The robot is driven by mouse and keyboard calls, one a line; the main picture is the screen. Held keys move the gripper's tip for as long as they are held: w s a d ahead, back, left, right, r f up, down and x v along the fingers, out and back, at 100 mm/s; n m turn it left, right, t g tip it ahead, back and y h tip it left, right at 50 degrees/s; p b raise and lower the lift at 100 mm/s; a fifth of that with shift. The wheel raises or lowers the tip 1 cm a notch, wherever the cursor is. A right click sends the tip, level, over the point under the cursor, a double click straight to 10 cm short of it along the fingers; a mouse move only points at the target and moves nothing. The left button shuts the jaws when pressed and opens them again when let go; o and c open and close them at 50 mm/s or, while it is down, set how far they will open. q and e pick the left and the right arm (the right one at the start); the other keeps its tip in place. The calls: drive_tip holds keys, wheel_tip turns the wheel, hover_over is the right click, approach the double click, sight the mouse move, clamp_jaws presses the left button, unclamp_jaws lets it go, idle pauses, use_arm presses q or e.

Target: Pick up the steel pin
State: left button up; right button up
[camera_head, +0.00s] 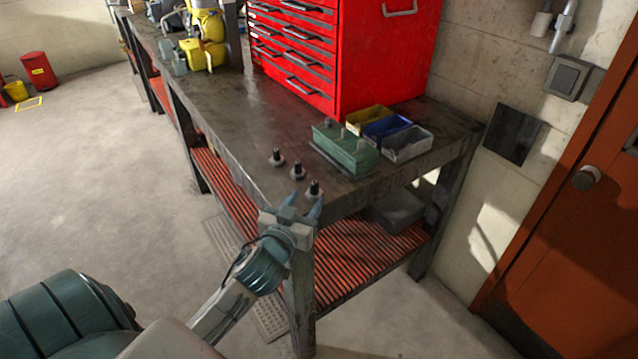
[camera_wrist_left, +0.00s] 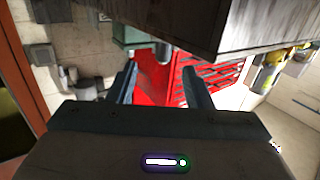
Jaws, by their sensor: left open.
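Three small grey pieces with dark upright tops stand in a slanting row near the front corner of the workbench: a far one (camera_head: 277,157), a middle one (camera_head: 297,171) and a near one (camera_head: 314,190). I cannot tell from the head view which is the steel pin. My left gripper (camera_head: 302,208) is open and empty at the bench corner, just in front of the near piece. In the left wrist view its open fingers (camera_wrist_left: 160,76) point toward a small grey cylinder (camera_wrist_left: 163,52) beyond the tips, apart from them. My right gripper is not in view.
A green block with pegs (camera_head: 345,148) stands right of the row, beside yellow, blue and grey bins (camera_head: 407,143). A red tool chest (camera_head: 385,60) stands behind. The workbench (camera_head: 235,120) is bare left of the row. An orange slatted shelf (camera_head: 345,262) lies below.

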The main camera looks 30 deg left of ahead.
sight(313, 188)
use_arm(q)
drive_tip(key=shift+w+a+r, duration=0.15)
drive_tip(key=shift+w+r, duration=0.05)
drive_tip(key=shift+w, duration=0.55)
drive_tip(key=shift+w+p, duration=0.3)
drive_tip(key=shift+w, duration=0.05)
drive_tip(key=shift+w+a+f, duration=0.1)
drive_tip(key=shift+w+a, duration=0.15)
drive_tip(key=shift+w, duration=0.4)
drive_tip(key=p+x, duration=0.2)
drive_tip(key=x, duration=0.2)
drive_tip(key=shift+w+a+f, duration=0.1)
drive_tip(key=shift+w+a, duration=0.05)
drive_tip(key=shift+a, duration=0.1)
drive_tip(key=shift+w+f, duration=0.15)
drive_tip(key=shift+w, duration=0.3)
clamp_jaws()
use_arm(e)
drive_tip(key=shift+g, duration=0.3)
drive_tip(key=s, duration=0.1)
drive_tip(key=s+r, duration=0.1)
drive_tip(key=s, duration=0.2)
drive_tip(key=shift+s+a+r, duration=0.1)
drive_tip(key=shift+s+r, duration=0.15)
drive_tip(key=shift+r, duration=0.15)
